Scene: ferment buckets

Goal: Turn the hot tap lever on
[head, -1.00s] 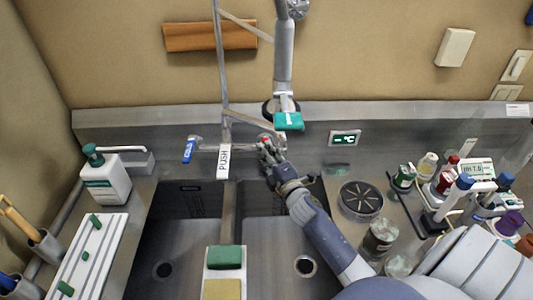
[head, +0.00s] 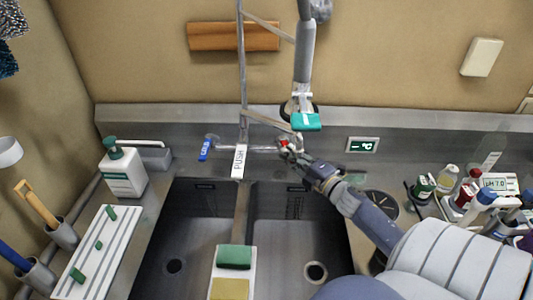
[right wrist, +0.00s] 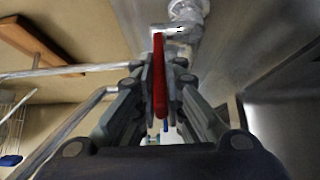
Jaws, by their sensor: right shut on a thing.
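The hot tap lever (head: 284,143) is the small red-marked lever on the right end of the tap's crossbar above the sink. In the right wrist view the red lever (right wrist: 158,75) stands lengthwise between the finger pads. My right gripper (head: 287,149) is shut on it, and its fingers partly hide it. The gripper (right wrist: 158,85) also shows in the right wrist view. The blue cold lever (head: 204,150) hangs at the left end of the crossbar. A white PUSH tag (head: 239,160) hangs between them. I cannot see water running. My left gripper is not in view.
The double sink (head: 205,235) lies below, with a board holding a green and a yellow sponge (head: 229,289) on its divider. A soap bottle (head: 123,171) stands left. A teal-ended spray arm (head: 306,122) hangs just above my gripper. Several bottles crowd the right counter.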

